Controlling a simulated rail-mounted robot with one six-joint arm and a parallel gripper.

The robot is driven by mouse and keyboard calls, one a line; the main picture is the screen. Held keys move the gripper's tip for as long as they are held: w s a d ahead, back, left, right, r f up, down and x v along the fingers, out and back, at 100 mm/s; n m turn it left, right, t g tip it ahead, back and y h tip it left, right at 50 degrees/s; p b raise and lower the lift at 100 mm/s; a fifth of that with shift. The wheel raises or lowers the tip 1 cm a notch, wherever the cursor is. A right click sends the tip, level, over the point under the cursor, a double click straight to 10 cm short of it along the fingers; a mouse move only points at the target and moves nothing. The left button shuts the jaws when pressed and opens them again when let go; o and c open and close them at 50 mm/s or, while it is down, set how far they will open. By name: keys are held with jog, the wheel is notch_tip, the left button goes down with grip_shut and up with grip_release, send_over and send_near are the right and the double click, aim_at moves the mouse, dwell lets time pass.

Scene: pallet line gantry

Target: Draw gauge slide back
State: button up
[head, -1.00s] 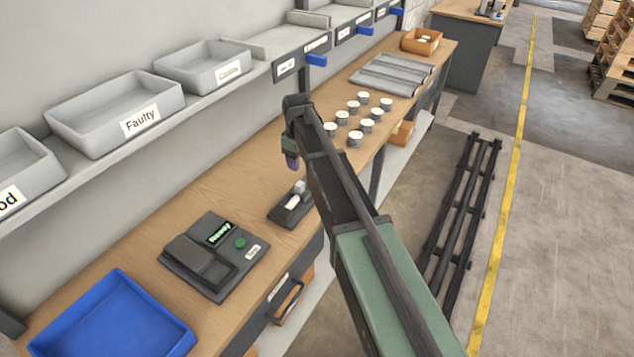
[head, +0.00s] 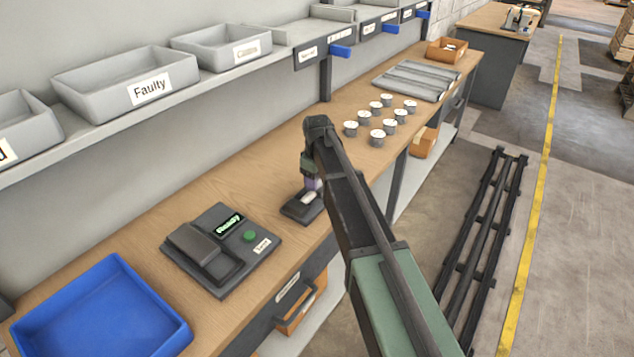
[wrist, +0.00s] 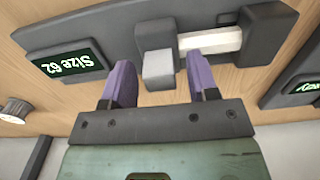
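The gauge (head: 300,208) is a small dark grey unit near the bench's front edge. In the wrist view its body (wrist: 110,38) carries a display reading "Size 62". A light grey slide block (wrist: 158,70) projects from it, beside a dark jaw. A white cylindrical part (wrist: 210,40) lies between that jaw and a dark end block on the right. My gripper (wrist: 160,80) has purple fingers, open, one on each side of the slide block with visible gaps. In the head view my gripper (head: 312,184) is over the gauge, partly hiding it.
A tester (head: 222,248) with a green button and lit display stands left of the gauge. A blue tray (head: 170,338) is at the front left. Several white-topped cylinders (head: 377,138) stand to the right. Labelled grey bins (head: 85,108) line the shelf behind.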

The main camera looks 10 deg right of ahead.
grip_shut()
jog(key=shift+w+d, duration=0.7)
jog(key=shift+d, duration=0.05)
jog(key=shift+o, duration=0.4)
grip_release()
notch_tip(320, 180, up, 11)
jog(key=p, duration=1)
jog(key=shift+p, duration=0.4)
